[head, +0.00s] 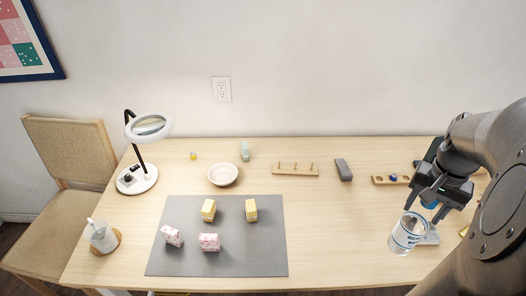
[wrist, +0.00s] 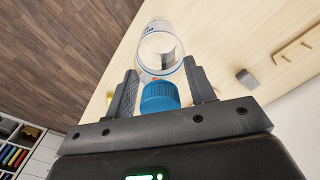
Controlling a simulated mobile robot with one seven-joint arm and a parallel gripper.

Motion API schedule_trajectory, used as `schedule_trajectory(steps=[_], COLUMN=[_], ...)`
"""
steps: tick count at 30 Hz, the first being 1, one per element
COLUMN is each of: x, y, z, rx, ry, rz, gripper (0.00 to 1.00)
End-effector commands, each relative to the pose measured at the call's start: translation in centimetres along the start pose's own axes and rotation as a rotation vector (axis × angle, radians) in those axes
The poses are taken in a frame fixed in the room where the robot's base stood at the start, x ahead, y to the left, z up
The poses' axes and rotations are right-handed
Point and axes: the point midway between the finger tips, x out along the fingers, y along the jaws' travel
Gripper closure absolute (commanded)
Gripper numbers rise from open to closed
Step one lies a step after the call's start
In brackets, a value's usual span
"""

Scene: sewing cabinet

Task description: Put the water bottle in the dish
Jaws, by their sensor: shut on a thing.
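The water bottle (head: 406,232) is clear with a blue and white label and a blue cap. It is in my gripper (head: 439,197) at the right side of the table, tilted. In the wrist view the blue cap (wrist: 160,97) lies between the two fingers of my gripper (wrist: 162,88), and the clear body extends away beyond the fingertips. The head view does not clearly show whether the bottle touches the table. The dish (head: 222,184) is a round cream bowl at the middle left of the table, behind the grey mat. It looks empty and is far left of my gripper.
A grey mat (head: 262,262) holds several wrapped and yellow blocks. A wooden peg rack (head: 296,173) and a grey block (head: 343,169) stand between the dish and my gripper. A magnifier lamp (head: 148,126) and a mug (head: 102,237) are at left.

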Motion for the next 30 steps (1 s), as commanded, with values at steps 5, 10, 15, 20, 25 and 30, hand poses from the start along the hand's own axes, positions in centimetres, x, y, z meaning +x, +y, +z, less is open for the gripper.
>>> schedule_trajectory(steps=[5, 10, 15, 20, 25, 30], x=[-0.6, -1.3, -1.8, -2.2, -2.3, -2.1], y=[-2.9, -6.7, -11.8, -17.6, -25.1, -33.1], z=[-2.3, -4.7, -7.0, -8.5, -9.3, -8.8], rx=[-0.110, -0.247, -0.406, -0.570, -0.770, -0.975], ry=[0.000, 0.000, 0.000, -0.001, -0.001, -0.001], rz=[0.000, 0.001, 0.000, -0.001, -0.001, -0.001], gripper=[1.00, 1.00, 1.00, 1.00, 1.00, 1.00])
